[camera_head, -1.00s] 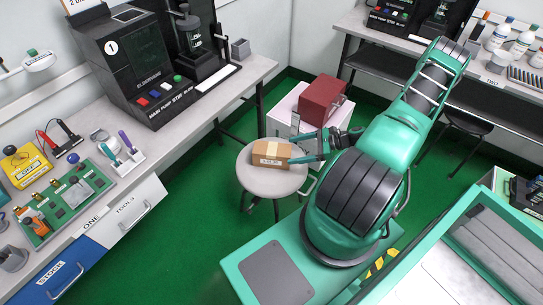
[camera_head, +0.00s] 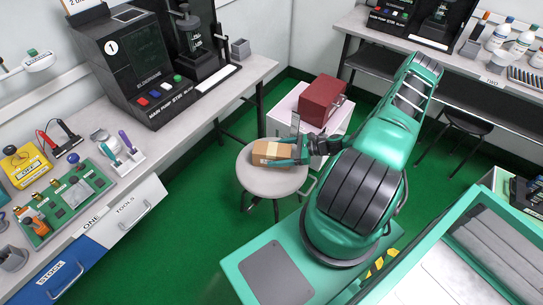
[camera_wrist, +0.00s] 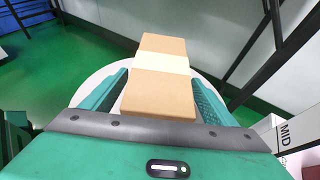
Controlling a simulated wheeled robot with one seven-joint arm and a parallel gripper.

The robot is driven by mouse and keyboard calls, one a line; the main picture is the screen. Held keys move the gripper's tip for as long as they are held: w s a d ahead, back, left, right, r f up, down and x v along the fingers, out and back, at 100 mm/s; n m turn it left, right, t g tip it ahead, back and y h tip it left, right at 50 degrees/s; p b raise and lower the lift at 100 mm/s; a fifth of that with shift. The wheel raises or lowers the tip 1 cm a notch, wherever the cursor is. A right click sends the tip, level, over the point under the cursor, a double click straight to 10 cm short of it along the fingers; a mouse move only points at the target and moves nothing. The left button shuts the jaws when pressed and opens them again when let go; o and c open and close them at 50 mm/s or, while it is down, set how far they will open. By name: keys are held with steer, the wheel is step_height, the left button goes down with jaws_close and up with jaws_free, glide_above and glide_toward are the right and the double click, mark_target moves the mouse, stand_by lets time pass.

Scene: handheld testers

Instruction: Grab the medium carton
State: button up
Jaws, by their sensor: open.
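The medium carton (camera_head: 268,152) is a small brown box with a pale band across it. It lies on the round grey stool (camera_head: 262,184). My gripper (camera_head: 284,154) is at the carton's right end, low over the stool. In the wrist view the carton (camera_wrist: 160,92) lies lengthwise between my gripper's two green fingers (camera_wrist: 160,92), with its near end close to the palm. A gap shows on each side, wider on the left. The fingers hide part of the stool top (camera_wrist: 88,91).
A white cabinet (camera_head: 287,113) with a dark red box (camera_head: 322,100) on it stands just behind the stool. The left workbench (camera_head: 185,125) holds a black machine (camera_head: 140,65). Green floor (camera_head: 190,215) is clear left of the stool.

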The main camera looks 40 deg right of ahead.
steer(key=shift+x, duration=1.2)
steer(key=shift+c, duration=0.5)
steer(key=c, duration=1.2)
